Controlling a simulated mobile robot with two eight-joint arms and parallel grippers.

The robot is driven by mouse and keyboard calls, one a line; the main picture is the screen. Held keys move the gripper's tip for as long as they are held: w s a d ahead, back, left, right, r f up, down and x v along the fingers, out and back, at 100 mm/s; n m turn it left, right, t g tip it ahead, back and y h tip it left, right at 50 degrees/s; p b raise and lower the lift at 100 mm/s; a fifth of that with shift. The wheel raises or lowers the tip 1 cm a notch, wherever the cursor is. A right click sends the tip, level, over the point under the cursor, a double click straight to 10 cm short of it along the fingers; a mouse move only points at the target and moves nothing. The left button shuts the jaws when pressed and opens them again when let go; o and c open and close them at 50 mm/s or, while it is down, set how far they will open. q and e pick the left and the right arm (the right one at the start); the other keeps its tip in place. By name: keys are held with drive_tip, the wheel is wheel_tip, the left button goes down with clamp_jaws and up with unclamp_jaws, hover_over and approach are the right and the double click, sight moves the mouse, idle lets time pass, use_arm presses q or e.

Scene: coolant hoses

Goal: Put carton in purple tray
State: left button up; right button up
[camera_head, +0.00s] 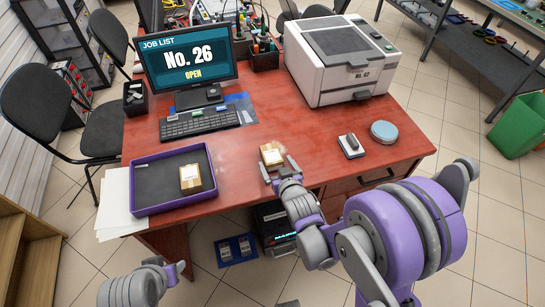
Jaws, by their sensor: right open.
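A small brown carton (271,153) with a pale label on top sits on the red desk, near the middle of its front part. My right gripper (279,167) is open at the near side of this carton, its two fingers pointing toward it. I cannot tell whether the fingers touch it. The purple tray (208,162) with a dark grey floor lies at the desk's left front. Another brown carton (190,179) stands inside the tray, in its right part.
A monitor and keyboard (200,121) stand behind the tray. A large white printer (341,60) fills the back right. A small scale-like device (351,146) and a round blue tin (384,132) lie right of the carton. The desk between carton and tray is clear.

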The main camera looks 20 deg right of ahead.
drive_tip(key=v, duration=0.6)
drive_tip(key=s+d+r+g, duration=0.1)
drive_tip(key=s+g, duration=0.3)
drive_tip(key=s, duration=0.6)
drive_tip(key=s+d+r+g, duration=0.1)
drive_tip(key=s+d+g, duration=0.1)
drive_tip(key=s+g, duration=0.5)
drive_tip(key=t+b, duration=0.2)
drive_tip(key=b, duration=0.2)
approach(271, 151)
drive_tip(key=x, duration=0.4)
drive_tip(key=shift+w+d+f, duration=0.15)
drive_tip(key=shift+w, duration=0.1)
drive_tip(key=shift+b+x, duration=0.65)
drive_tip(key=shift+x, duration=2.4)
drive_tip(key=shift+s, duration=0.2)
drive_tip(key=c, duration=1.5)
